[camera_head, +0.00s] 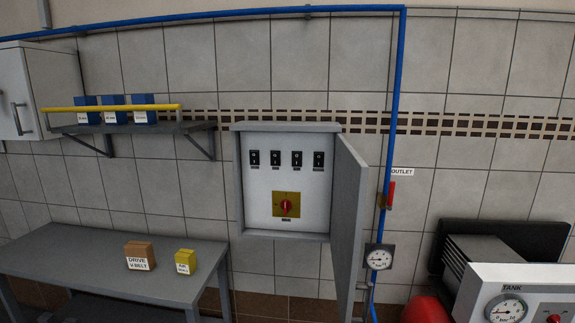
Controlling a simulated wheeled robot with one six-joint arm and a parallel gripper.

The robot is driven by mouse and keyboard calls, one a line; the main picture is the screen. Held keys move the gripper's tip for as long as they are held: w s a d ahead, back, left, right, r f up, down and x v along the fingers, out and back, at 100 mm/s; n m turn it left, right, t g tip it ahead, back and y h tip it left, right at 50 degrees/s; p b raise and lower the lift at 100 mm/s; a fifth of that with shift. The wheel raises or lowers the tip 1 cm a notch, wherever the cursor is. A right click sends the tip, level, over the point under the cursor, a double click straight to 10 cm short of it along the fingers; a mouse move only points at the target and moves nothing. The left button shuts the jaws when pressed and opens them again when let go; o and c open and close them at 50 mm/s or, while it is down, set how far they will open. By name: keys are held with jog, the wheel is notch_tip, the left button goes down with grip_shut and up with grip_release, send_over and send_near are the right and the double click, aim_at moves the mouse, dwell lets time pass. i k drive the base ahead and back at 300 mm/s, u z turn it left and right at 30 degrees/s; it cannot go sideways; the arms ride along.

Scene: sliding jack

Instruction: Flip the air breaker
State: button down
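An open grey electrical cabinet (240,190) hangs on the tiled wall in the middle of the head view. Its door (347,225) is swung open to the right. Inside, on a white panel, is a row of several black breakers: a far left one (254,158), others in the middle (275,158) (297,158), and a far right one (318,159). The small labels under them are too small to read, so I cannot tell which is the air breaker or its position. A red rotary knob (286,205) on a yellow plate sits below them. My gripper is not in view.
A grey table (90,265) at lower left bears a brown box (140,256) and a yellow box (185,262). A shelf (180,128) holds blue boxes. A blue pipe (393,100) with a red-handled valve and gauge (379,257) runs right of the door. A tank panel (530,285) stands lower right.

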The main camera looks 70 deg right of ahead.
aim_at(296, 157)
jog(key=z, duration=0.55)
jog(key=i, duration=0.85)
jog(key=z, duration=1.35)
jog(key=i, duration=0.45)
jog(key=z, duration=0.35)
